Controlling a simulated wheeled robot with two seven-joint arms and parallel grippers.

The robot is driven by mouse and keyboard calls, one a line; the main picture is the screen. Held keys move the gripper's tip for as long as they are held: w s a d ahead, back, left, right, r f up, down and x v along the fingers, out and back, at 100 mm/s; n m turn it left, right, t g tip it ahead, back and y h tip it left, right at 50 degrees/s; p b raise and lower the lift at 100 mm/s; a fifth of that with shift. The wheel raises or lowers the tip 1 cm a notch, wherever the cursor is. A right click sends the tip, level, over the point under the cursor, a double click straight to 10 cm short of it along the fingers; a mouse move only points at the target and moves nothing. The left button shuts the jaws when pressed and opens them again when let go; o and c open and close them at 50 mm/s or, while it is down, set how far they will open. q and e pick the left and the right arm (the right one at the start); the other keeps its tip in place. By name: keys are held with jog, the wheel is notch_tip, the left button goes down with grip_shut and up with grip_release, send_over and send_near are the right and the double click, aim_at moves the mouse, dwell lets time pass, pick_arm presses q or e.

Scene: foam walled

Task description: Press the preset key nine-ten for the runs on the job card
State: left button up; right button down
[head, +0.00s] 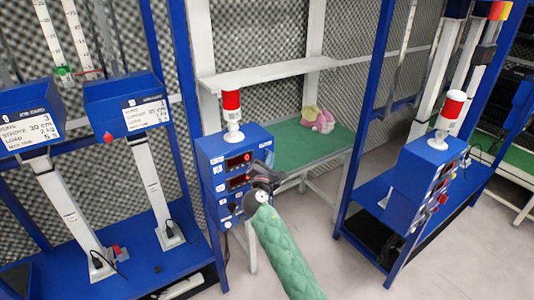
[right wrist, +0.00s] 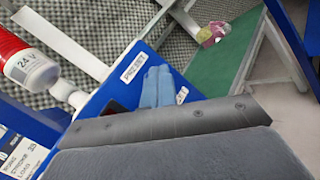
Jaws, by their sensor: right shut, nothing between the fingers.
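A blue control box (head: 220,158) with red lit displays (head: 238,160) stands at centre in the head view. My right gripper (head: 260,178) is in front of its face and covers part of the displays and keys. In the right wrist view its pale blue fingers (right wrist: 158,88) are shut and empty, over the blue panel beside a white PRESET label (right wrist: 134,68). Contact cannot be told. The key nine-ten cannot be made out. Two job cards (head: 28,130) (head: 146,113) are on blue boxes at left; the left one lists STROKE 30 and LOAD. My left gripper is out of view.
A red and white beacon (head: 232,110) stands on the box. A second blue control box (head: 425,175) with a beacon is at right. A green bench (head: 340,140) with a pink and yellow thing (head: 318,120) is behind. Blue posts (head: 360,120) flank the open floor.

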jog(key=shift+w+a, duration=0.3)
jog(key=shift+w, duration=0.1)
dwell(0.6)
jog(key=shift+s+d, duration=0.1)
jog(key=shift+s, duration=0.05)
jog(key=shift+s+d+p, duration=0.3)
jog(key=shift+s+d, duration=0.1)
jog(key=shift+s, duration=0.2)
jog(key=s+d+p, duration=0.1)
jog(key=s, duration=0.1)
jog(key=s+d+p, duration=0.1)
jog(key=s+d, duration=0.1)
dwell(0.8)
dwell(0.5)
